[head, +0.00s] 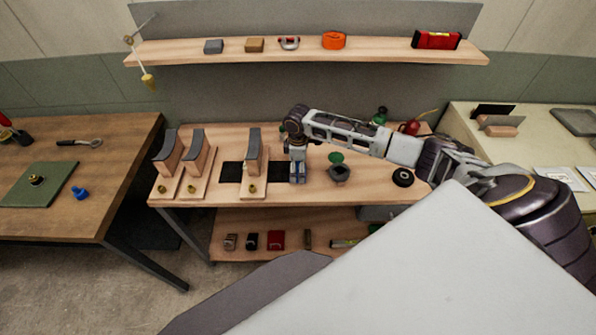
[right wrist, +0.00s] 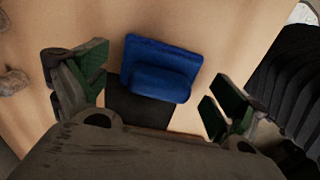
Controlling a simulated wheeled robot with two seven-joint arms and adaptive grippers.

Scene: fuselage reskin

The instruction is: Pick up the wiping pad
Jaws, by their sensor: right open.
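The wiping pad (right wrist: 160,60) is blue, with a raised rounded grip on top. In the right wrist view it lies on the wooden bench, partly at the edge of a black mat (right wrist: 135,110). My right gripper (head: 298,174) points down at the bench in the head view. In the right wrist view its two green-padded fingers (right wrist: 155,92) are spread apart, one on each side of the pad, with gaps to it. The gripper largely hides the pad in the head view. My left gripper is not in view.
Wooden stands with curved dark tops (head: 254,148) stand just left of my right gripper. A grey bowl-like item (head: 339,174) and a black ring (head: 403,177) lie to its right. A shelf (head: 375,50) with several items hangs above the bench.

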